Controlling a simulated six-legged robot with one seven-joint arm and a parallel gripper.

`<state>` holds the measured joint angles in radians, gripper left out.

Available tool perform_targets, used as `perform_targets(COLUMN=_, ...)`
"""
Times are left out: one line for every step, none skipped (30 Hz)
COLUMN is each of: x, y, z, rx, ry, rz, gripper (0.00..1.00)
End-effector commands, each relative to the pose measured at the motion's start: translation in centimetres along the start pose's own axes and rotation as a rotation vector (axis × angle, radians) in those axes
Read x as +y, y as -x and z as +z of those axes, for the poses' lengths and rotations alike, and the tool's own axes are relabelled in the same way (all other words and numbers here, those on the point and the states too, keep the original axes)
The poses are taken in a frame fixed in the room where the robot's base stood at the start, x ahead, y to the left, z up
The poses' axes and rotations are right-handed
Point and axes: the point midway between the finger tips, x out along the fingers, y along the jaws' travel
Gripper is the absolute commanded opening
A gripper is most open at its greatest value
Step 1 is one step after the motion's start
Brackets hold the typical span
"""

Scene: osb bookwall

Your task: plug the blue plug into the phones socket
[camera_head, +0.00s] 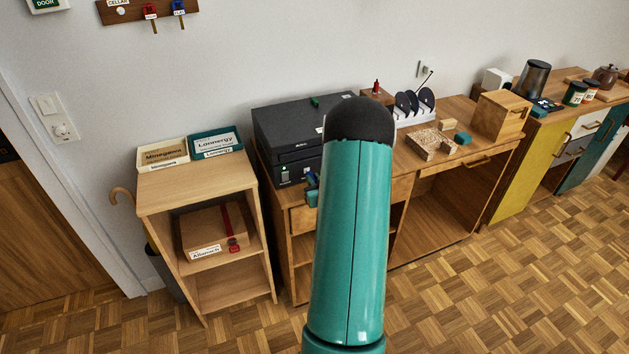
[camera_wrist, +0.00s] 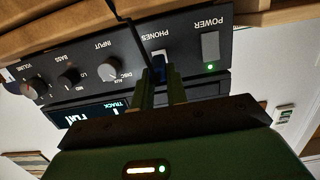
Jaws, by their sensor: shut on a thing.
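In the wrist view, which shows the stereo upside down, my gripper (camera_wrist: 162,84) is shut on the blue plug (camera_wrist: 159,68). The plug is at the stereo's front panel (camera_wrist: 185,62), right at the PHONES label (camera_wrist: 152,37). The phones socket is hidden behind the plug and fingers, so I cannot tell how far the plug is in. A dark cable (camera_wrist: 132,35) runs from near the plug to the picture's top. In the head view, the black stereo (camera_head: 290,135) stands on the wooden desk, and my arm hides most of my gripper (camera_head: 312,188).
The power button (camera_wrist: 210,46) with a lit green light and several knobs (camera_wrist: 112,70) flank the plug. A small shelf (camera_head: 200,190) with two labelled trays stands left of the desk. A headphone-like black item on a white stand (camera_head: 415,106) sits right of my arm.

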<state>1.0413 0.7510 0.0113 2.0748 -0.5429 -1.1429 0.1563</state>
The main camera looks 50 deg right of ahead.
Motion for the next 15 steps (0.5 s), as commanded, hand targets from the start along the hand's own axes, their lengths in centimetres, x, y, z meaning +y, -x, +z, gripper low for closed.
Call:
perform_targets(x=-0.01, y=0.0, z=-0.01, rx=0.0, ry=0.0, rz=0.0, gripper=0.0)
perform_targets(x=-0.01, y=-0.01, z=-0.01, rx=0.0, ry=0.0, rz=0.0, gripper=0.0)
perform_targets(x=-0.01, y=-0.02, z=-0.01, rx=0.0, ry=0.0, rz=0.0, gripper=0.0)
perform_targets(x=-0.01, y=-0.03, z=-0.01, rx=0.0, ry=0.0, rz=0.0, gripper=0.0)
perform_targets(x=-0.02, y=-0.06, z=-0.02, rx=0.0, ry=0.0, rz=0.0, gripper=0.0)
perform_targets(x=-0.02, y=-0.1, z=-0.02, rx=0.0, ry=0.0, rz=0.0, gripper=0.0)
perform_targets(x=-0.03, y=-0.14, z=-0.03, rx=0.0, ry=0.0, rz=-0.001, gripper=0.0)
perform_targets(x=-0.03, y=-0.19, z=-0.03, rx=0.0, ry=0.0, rz=-0.001, gripper=0.0)
perform_targets(x=-0.04, y=-0.26, z=-0.04, rx=0.0, ry=0.0, rz=-0.001, gripper=0.0)
perform_targets(x=-0.04, y=-0.31, z=-0.05, rx=0.0, ry=0.0, rz=-0.001, gripper=0.0)
perform_targets(x=-0.04, y=-0.37, z=-0.06, rx=0.0, ry=0.0, rz=-0.001, gripper=0.0)
perform_targets(x=-0.05, y=-0.44, z=-0.07, rx=0.0, ry=0.0, rz=-0.001, gripper=0.0)
perform_targets(x=-0.05, y=-0.49, z=-0.07, rx=0.0, ry=0.0, rz=-0.001, gripper=0.0)
perform_targets(x=-0.06, y=-0.55, z=-0.09, rx=0.0, ry=0.0, rz=-0.001, gripper=0.0)
perform_targets(x=-0.06, y=-0.62, z=-0.1, rx=0.0, ry=0.0, rz=-0.001, gripper=0.0)
